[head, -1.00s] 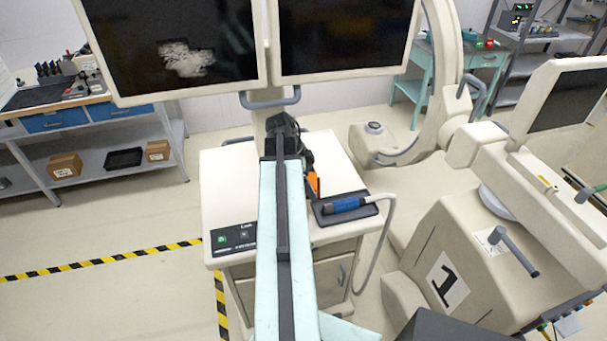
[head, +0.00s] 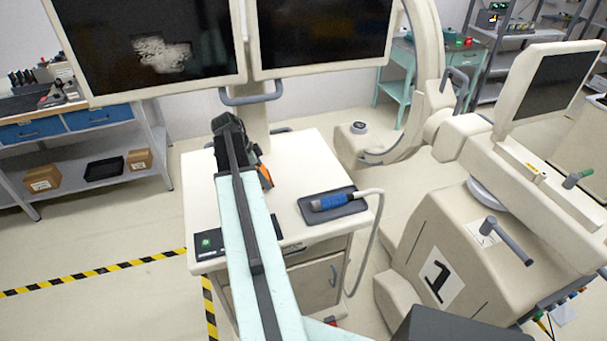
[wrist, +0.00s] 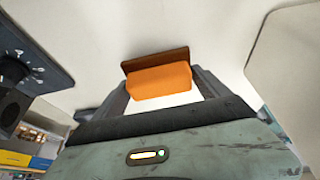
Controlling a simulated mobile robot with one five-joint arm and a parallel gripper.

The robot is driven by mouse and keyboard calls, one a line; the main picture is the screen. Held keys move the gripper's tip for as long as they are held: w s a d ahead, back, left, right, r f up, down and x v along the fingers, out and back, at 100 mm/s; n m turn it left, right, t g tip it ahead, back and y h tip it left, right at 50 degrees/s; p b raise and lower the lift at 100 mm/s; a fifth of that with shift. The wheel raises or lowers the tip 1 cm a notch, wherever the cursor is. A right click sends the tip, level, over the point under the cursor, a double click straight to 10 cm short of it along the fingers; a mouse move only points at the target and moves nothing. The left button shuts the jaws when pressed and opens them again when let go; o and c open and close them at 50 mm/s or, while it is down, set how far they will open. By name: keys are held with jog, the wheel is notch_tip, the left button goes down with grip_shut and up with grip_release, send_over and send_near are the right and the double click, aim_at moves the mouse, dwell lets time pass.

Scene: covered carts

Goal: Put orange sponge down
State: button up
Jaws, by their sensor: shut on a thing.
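The orange sponge (wrist: 160,82) has a dark brown layer along one side. In the wrist view it sits between the two fingers of my gripper (wrist: 162,88), which is shut on it. In the head view only a bit of the orange sponge (head: 265,176) shows beside my dark gripper (head: 245,150), over the back left part of the white cart top (head: 290,165). Whether the sponge touches the cart top is hard to tell. My arm hides the cart's left front part in the head view.
A control panel (head: 208,243) is at the front left edge. Two monitors (head: 145,45) hang over the back. The cart top's back right is bare.

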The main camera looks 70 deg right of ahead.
send_near(309, 174)
jog(key=f, duration=0.2)
jog(key=w+a+f, duration=0.1)
jog(key=f, duration=0.1)
jog(key=s+d, duration=0.2)
jog(key=shift+s+d, duration=0.1)
jog(key=shift+s, duration=0.2)
jog(key=shift+b+x, duration=0.85)
jog(key=shift+w+f, duration=0.15)
jog(key=shift+r, duration=0.2)
jog(key=shift+f, duration=0.1)
jog(key=o, duration=1)
jog(key=shift+o, duration=0.2)
jog(key=p+v, duration=0.3)
jog(key=shift+r, duration=0.35)
jog(key=w+a, duration=0.2)
jog(key=w, duration=0.1)
jog(key=w+a, duration=0.6)
jog(key=shift+w+f, duration=0.1)
jog(key=shift+f, duration=0.1)
